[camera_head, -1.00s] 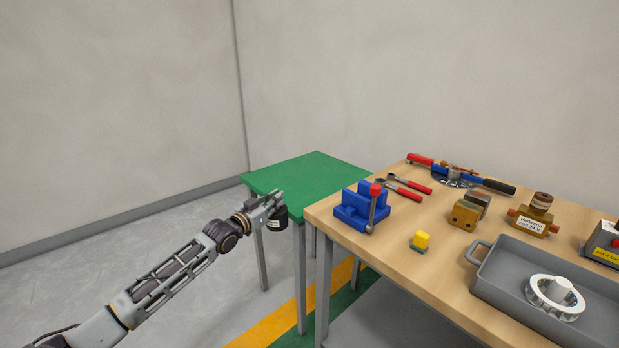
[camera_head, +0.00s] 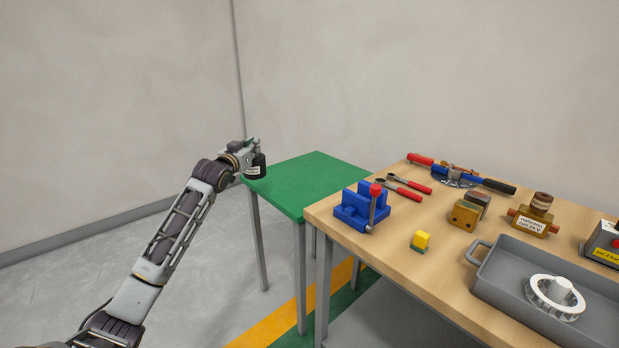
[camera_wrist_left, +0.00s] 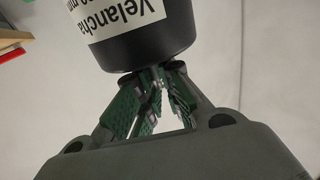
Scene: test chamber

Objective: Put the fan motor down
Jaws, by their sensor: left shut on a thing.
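The fan motor (camera_head: 257,167) is a black cylinder with a white label. My left gripper (camera_head: 252,155) is shut on it and holds it by the near left corner of the green table (camera_head: 318,178). In the left wrist view the fan motor (camera_wrist_left: 150,38) fills the top, its label partly readable, and the fingers of my left gripper (camera_wrist_left: 160,88) meet at its end. I cannot tell whether the motor touches the green table or hangs above it. My right gripper is not in view.
The green table top is bare. The wooden workbench (camera_head: 445,262) beside it carries a blue vise (camera_head: 357,207), red-handled tools (camera_head: 405,187), a yellow-green block (camera_head: 420,241), brass-coloured parts (camera_head: 466,214), and a grey tray (camera_head: 500,277) with a white fan wheel (camera_head: 555,297).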

